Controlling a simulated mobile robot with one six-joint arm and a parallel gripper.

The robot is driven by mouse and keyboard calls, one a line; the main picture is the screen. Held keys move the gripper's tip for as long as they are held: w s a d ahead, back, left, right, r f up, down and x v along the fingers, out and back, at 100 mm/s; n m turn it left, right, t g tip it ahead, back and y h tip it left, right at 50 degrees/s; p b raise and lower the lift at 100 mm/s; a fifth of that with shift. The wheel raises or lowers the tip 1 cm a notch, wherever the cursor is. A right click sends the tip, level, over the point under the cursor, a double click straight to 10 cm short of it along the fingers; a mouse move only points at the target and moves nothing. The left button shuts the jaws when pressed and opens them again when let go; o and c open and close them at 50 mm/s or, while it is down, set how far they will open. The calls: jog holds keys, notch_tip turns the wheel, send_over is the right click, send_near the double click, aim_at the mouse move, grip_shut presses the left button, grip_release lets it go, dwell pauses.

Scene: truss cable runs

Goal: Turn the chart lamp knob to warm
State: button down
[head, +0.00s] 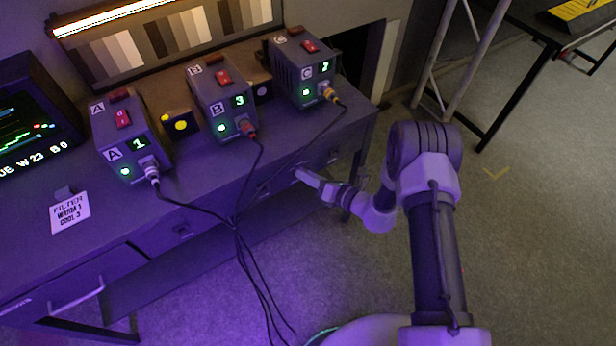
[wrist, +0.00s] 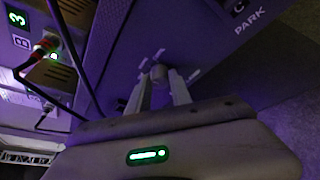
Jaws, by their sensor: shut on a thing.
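A small grey round knob-like piece (wrist: 158,72) sits on the dark desk front in the wrist view. My gripper (head: 300,174) reaches the desk front from the right in the head view, below box C. In the wrist view its two fingers stand on either side of the piece and are shut on it. No pointer or warm/cool marking on it can be read. In the head view the piece is hidden at my fingertips. The lit chart lamp (head: 105,17) glows warm white above a chart of grey and tan patches (head: 180,33).
Boxes A (head: 128,135), B (head: 215,100) and C (head: 300,68) stand on the desk with red switches and plugged cables. Their black cables (head: 238,215) hang in front of the desk, left of my gripper. A filter card (head: 70,212) lies left. A "C PARK" label (wrist: 245,15) is near my fingers.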

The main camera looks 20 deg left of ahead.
dwell(0.4)
jog(key=c, duration=1.2)
grip_release()
jog(key=shift+o, duration=0.2)
jog(key=p+v, duration=0.5)
jog(key=v, duration=1.2)
jog(key=shift+d+f, duration=0.15)
jog(key=shift+d, duration=0.15)
